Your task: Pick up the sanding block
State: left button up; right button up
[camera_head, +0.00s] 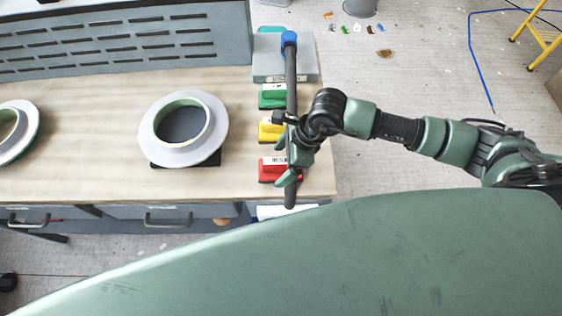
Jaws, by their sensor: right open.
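Three coloured blocks with pale labels stand in a column at the right end of the workbench: a green one (272,97), a yellow one (269,130) and a red one (272,172). I cannot tell which is the sanding block. My right gripper (281,160) reaches in from the right with open fingers, over the yellow and red blocks. It partly covers their right sides, and I cannot tell whether it touches either. Nothing shows held. My left gripper is not in view.
A dark bar (291,85) with a blue end runs along the blocks' right side. A grey box (267,68) is behind them. A white flanged ring (160,148) sits on the wooden bench (100,185); another is at the left edge. Bare wood lies between ring and blocks.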

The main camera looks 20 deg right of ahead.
aim_at(276, 160)
jog(key=shift+w+a+f, duration=0.2)
jog(key=shift+a+f, duration=0.7)
jog(key=shift+f, duration=0.2)
jog(key=shift+d, duration=0.2)
jog(key=c, duration=0.4)
jog(key=shift+a, duration=0.1)
jog(key=c, duration=1.2)
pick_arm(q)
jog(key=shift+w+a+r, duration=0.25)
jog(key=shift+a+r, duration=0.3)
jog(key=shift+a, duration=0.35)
pick_arm(e)
jog(key=shift+r, duration=0.1)
jog(key=shift+r, duration=0.6)
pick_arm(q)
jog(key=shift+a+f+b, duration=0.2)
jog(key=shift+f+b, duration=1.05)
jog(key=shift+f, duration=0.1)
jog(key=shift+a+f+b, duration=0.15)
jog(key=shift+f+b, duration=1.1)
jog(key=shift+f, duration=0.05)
pick_arm(e)
jog(key=shift+r, duration=9.35)
